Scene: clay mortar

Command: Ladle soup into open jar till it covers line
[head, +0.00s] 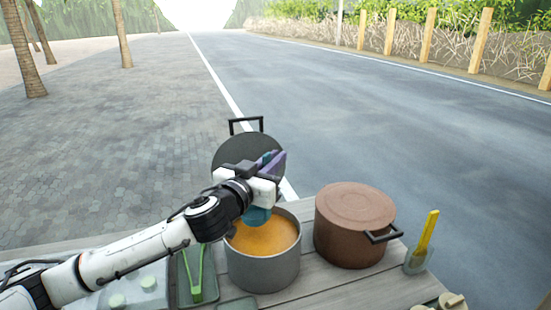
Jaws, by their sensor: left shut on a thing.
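An open grey pot (265,275) stands on the wooden table, with orange soup (264,238) inside. My left gripper (268,172) is above the pot's far rim. It is shut on what looks like the ladle (257,216); a teal part of it hangs below the gripper over the soup, and purple and teal parts stick out above. The gripper hides its middle, and I cannot tell whether it touches the soup. I cannot pick out the open jar or its line for certain. My right gripper is not in view.
A brown lidded pot (355,218) stands right of the soup pot. A clear cup (417,261) with a yellow utensil (428,232) is further right. A dark round lid (235,152) stands behind. Green tongs (196,275) lie on a dark tray at left.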

